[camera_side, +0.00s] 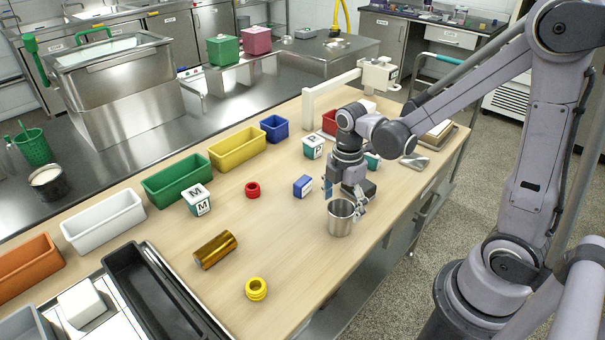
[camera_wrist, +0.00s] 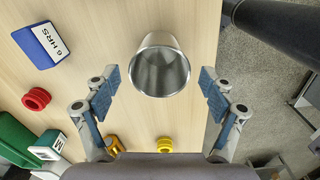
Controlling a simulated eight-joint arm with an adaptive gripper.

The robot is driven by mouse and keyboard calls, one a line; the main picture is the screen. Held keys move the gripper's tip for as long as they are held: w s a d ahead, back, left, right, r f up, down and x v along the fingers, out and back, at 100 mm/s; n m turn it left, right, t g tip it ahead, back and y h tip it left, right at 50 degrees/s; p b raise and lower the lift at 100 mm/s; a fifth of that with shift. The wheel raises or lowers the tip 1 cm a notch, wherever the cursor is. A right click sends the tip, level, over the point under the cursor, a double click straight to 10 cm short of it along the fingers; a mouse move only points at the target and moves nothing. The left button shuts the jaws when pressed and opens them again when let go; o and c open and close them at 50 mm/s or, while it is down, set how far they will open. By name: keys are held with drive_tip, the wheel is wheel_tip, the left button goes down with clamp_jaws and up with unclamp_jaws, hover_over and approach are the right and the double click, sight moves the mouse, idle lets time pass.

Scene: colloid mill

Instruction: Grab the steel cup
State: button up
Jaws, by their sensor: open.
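The steel cup (camera_side: 340,217) stands upright on the wooden table near its right edge, its open mouth up. In the wrist view the cup (camera_wrist: 160,70) is at the top middle, and I look into its shiny, empty-looking inside. My gripper (camera_side: 344,196) is right at the cup in the side view, above and behind it. In the wrist view my gripper (camera_wrist: 157,95) is open, one blue-padded finger on each side of the cup, with a gap on both sides. Neither finger visibly touches the cup.
A blue "6 HRS" block (camera_wrist: 54,46) lies left of the cup. A red ring (camera_side: 252,189), yellow ring (camera_side: 257,289) and amber cylinder (camera_side: 215,250) lie farther off. Coloured bins, including a yellow one (camera_side: 238,149), line the left side. The table's edge is close to the cup.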

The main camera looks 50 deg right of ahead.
drive_tip(key=shift+f, duration=2.3)
drive_tip(key=c, duration=1.3)
